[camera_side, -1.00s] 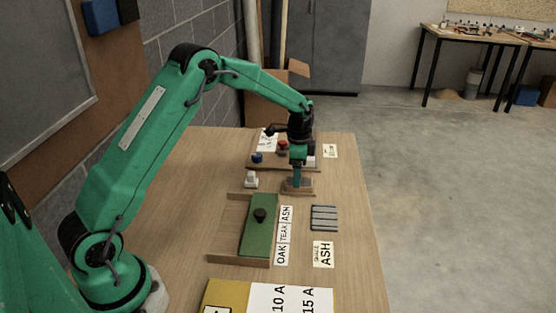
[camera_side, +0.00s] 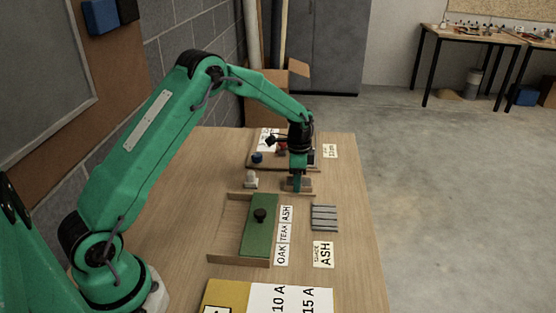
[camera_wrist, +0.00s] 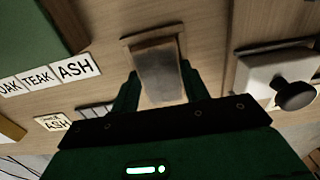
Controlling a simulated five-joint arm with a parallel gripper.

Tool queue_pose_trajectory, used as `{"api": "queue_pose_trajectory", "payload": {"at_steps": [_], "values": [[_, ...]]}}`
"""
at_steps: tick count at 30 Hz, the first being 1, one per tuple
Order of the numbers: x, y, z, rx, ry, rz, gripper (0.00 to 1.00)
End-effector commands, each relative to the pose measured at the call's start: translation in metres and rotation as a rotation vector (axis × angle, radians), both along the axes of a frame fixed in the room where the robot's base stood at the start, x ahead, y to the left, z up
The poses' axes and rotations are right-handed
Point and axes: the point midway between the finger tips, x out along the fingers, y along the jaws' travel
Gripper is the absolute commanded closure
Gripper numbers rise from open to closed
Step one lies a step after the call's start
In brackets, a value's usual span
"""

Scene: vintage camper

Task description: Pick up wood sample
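A grey-brown wood sample (camera_wrist: 158,75) stands between the two fingers of my gripper (camera_wrist: 159,82) in the wrist view. The fingers lie along its left and right sides, very close to it; I cannot tell whether they press on it. In the side view my gripper (camera_side: 297,184) points down at the brown wooden holder (camera_side: 310,192) near the back of the bench, and the sample is mostly hidden there. The holder's edge (camera_wrist: 152,38) shows just beyond the sample in the wrist view.
A green panel with a black knob (camera_side: 258,232) lies in front. OAK, TEAK and ASH labels (camera_side: 284,236) run beside it. A grey slotted block (camera_side: 324,217) and another ASH card (camera_side: 323,254) lie to the right. A small white knobbed block (camera_side: 251,180) stands left of my gripper.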

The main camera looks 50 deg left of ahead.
Motion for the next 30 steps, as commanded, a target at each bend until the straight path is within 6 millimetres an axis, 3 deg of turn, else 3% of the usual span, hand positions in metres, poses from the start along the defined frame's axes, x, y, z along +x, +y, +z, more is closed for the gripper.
{"api": "queue_pose_trajectory", "payload": {"at_steps": [3,16,25,30], "values": [[0.000,0.000,0.000,0.000,0.000,0.000,0.78],[0.001,0.000,0.007,0.001,-0.002,0.000,0.78],[0.001,0.000,0.044,0.001,-0.005,0.000,0.78],[-0.012,-0.029,0.060,0.000,-0.001,-0.004,0.78]]}}
